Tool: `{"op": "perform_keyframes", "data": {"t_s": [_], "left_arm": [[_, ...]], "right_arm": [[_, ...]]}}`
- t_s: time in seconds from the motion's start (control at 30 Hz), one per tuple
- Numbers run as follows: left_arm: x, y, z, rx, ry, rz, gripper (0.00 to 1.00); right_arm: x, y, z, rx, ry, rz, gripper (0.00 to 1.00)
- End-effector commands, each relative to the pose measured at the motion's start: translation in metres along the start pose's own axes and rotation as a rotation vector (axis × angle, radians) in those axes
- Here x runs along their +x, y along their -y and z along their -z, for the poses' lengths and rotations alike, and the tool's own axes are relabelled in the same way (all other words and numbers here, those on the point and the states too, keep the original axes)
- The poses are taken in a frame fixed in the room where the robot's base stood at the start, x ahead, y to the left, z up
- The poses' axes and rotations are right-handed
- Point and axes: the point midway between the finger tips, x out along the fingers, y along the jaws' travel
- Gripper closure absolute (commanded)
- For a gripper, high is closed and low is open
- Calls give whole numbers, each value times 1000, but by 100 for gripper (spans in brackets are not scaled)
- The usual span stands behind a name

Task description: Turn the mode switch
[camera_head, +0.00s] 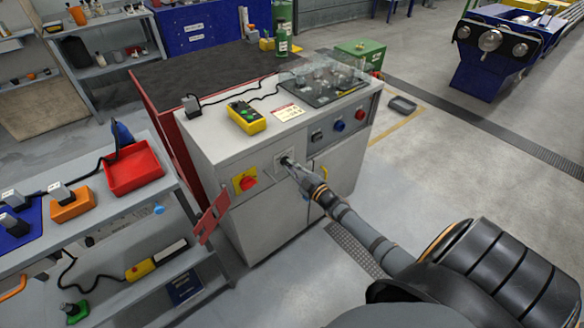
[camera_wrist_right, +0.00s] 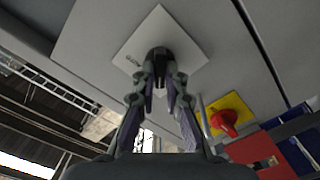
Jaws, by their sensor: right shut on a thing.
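The mode switch (camera_wrist_right: 158,56) is a dark knob on a pale square plate (camera_wrist_right: 182,42) on the front of the grey cabinet. In the head view the plate (camera_head: 280,163) shows just beyond the fingertips. My right gripper (camera_head: 294,168) reaches the cabinet front from the lower right. In the right wrist view its two fingers (camera_wrist_right: 160,75) are shut on the knob from both sides. The fingers hide part of the knob, and I cannot tell its angle. My left gripper is not in view.
A red knob on a yellow plate (camera_head: 245,181) sits left of the switch, above a red hinged plate (camera_head: 213,216). Several buttons are at the right of the cabinet front. A yellow pendant (camera_head: 247,117) lies on top. A grey shelf with a red bin (camera_head: 134,168) stands left.

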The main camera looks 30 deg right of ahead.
Motion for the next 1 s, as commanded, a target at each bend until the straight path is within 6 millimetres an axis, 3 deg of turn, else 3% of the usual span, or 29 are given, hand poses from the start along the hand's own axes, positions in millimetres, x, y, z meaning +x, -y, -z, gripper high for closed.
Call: {"op": "perform_keyframes", "data": {"t_s": [0.6, 0.63, 0.77, 1.0], "left_arm": [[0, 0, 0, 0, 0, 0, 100], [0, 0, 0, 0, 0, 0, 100], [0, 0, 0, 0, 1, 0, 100], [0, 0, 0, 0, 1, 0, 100]], "right_arm": [[0, 0, 0, -36, -1, -1, 100], [0, 0, 0, -36, -1, -1, 85], [0, 0, 0, -36, -1, -1, 67], [0, 0, 0, -36, 0, 0, 66]]}}
